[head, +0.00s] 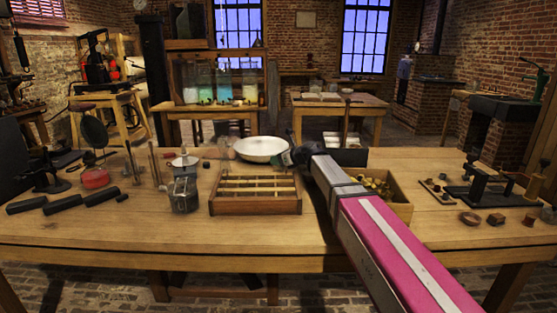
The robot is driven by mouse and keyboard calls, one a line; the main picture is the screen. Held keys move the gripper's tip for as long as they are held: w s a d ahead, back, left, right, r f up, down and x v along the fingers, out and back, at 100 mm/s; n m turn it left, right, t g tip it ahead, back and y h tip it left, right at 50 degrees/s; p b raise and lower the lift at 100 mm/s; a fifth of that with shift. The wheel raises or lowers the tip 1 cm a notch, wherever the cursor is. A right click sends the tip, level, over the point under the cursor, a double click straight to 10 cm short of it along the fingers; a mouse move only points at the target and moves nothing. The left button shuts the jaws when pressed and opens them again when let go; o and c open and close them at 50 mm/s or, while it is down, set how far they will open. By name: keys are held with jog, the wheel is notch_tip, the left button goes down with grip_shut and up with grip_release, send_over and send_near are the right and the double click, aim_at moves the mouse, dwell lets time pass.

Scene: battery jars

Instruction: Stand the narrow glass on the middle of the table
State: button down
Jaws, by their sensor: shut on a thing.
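My arm reaches in from the lower right over the wooden table (330,235). My gripper (297,155) is small and dark in this view, above the table near the back of the slatted tray. It is shut on a small grey-green thing (284,159), which looks like the narrow glass and shows tilted at the jaws' left side. Most of it is hidden by the gripper, so its full shape cannot be told. The table's middle is partly taken by the slatted wooden tray (256,209).
A white bowl (260,148) stands just behind the tray. A dark metal-and-glass jar (184,192) stands left of it. A wooden box of brass pieces (401,207) is right, partly behind my arm. Black rods (60,203) lie at left. The front strip of table is clear.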

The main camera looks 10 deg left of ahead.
jog(key=c, duration=0.6)
grip_release()
jog(key=shift+c, duration=0.2)
jog(key=shift+s+d+r, duration=0.1)
jog(key=shift+d+r, duration=0.05)
jog(key=shift+r, duration=0.05)
jog(key=v, duration=1.1)
jog(key=shift+s+d, duration=0.15)
jog(key=shift+d, duration=0.2)
